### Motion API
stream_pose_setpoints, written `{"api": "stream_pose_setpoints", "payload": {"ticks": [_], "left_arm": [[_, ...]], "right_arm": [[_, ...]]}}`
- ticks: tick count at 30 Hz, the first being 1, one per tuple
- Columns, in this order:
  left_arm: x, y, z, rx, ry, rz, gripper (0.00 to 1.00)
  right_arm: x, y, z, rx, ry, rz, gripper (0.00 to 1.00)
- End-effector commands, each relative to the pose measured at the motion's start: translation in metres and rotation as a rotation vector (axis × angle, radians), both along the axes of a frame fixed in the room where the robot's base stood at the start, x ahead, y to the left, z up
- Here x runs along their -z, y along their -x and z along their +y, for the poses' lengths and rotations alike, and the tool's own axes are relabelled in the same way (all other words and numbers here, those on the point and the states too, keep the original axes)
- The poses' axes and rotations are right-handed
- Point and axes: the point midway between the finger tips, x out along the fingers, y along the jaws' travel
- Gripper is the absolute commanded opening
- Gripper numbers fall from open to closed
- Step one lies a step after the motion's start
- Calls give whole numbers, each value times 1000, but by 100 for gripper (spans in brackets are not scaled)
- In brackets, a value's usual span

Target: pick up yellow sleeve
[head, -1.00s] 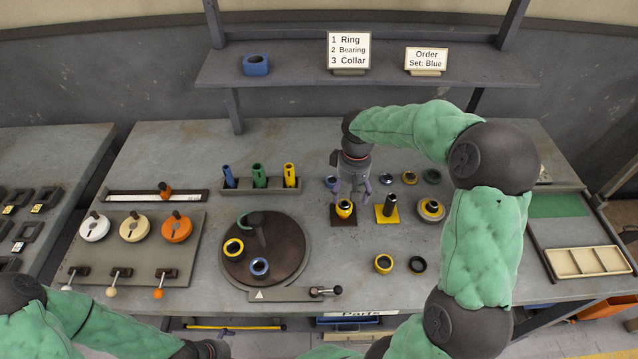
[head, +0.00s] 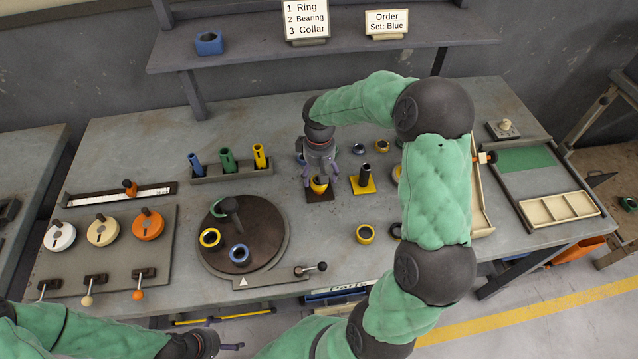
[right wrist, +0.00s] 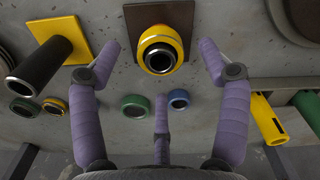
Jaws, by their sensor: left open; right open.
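The yellow sleeve (head: 259,156), an upright tube, stands in a grey rack (head: 232,174) beside a green and a blue one. It also shows at the right of the right wrist view (right wrist: 268,118). My right gripper (head: 318,178) is open above a brown square plate, to the right of and nearer than the rack. Between its spread purple fingers, the right wrist view shows a yellow ring with a dark core (right wrist: 160,50) on that plate; contact cannot be told. My left gripper (head: 232,346) is open and empty at the bottom edge, away from the sleeve, partly cut off.
A dark turntable (head: 265,225) carrying a yellow and a blue ring lies before the rack. A yellow plate (head: 363,186) with a dark post is right of my right gripper. A lever panel (head: 130,270) is at left. My right arm hides part of the right side.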

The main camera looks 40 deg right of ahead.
Motion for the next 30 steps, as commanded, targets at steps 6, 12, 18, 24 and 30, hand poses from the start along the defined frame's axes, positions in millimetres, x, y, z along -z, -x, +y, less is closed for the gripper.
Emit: {"api": "stream_pose_setpoints", "payload": {"ticks": [6,12,18,24,30], "left_arm": [[9,0,0,0,0,0,100],[8,0,0,0,0,0,100],[8,0,0,0,0,0,100],[8,0,0,0,0,0,100],[8,0,0,0,0,0,100]], "right_arm": [[29,-1,0,0,-1,1,77],[30,-1,0,0,-1,-1,77],[30,-1,0,0,-1,-1,32],[30,-1,0,0,-1,-1,9],[29,-1,0,0,-2,-1,9]]}}
